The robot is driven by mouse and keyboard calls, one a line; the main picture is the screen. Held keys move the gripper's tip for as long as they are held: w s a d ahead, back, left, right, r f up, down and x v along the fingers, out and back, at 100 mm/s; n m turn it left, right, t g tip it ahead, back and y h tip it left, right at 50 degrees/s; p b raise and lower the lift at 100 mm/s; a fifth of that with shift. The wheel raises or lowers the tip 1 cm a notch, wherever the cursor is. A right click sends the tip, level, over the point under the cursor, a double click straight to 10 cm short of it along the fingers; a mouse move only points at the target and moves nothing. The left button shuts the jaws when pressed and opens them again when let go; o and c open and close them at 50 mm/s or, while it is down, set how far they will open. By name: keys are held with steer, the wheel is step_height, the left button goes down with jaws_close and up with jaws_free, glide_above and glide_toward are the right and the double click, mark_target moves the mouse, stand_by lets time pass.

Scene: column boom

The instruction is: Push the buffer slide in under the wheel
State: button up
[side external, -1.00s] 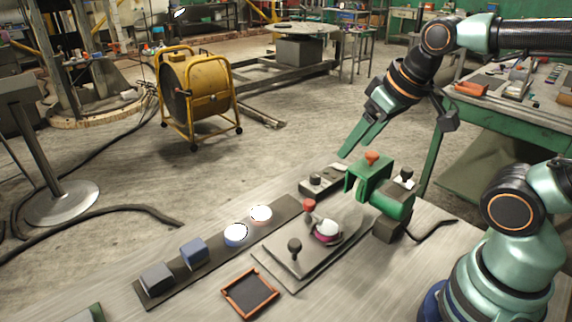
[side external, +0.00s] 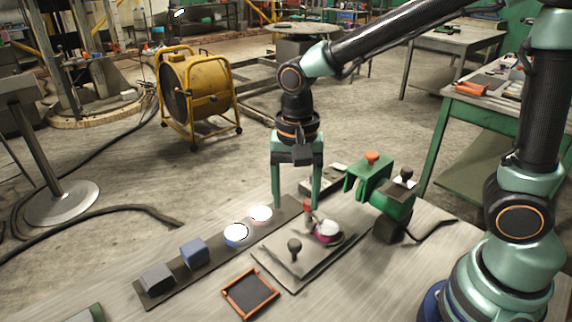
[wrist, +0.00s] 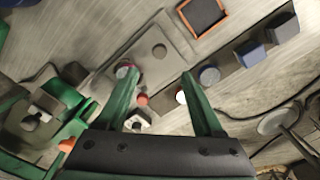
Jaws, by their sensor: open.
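The slide (side external: 290,275) is a flat grey plate on the bench with an upright black-knobbed handle (side external: 294,246) at its near end. A white and magenta round piece (side external: 327,231) sits at its far end, next to a red knob (side external: 309,204). The green buffer machine (side external: 372,180) stands beyond and to the right; its wheel is not clearly visible.
A dark strip (side external: 215,250) left of the slide carries two pale discs and two blocks. An orange-framed tray (side external: 249,293) lies in front. A grey box with a black knob (side external: 337,177) stands behind my gripper. A black cable (side external: 432,230) runs right of the machine.

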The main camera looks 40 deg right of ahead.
mark_target(295, 242)
step_height(295, 242, down, 11)
stand_by(0.4)
jaws_close()
stand_by(1.4)
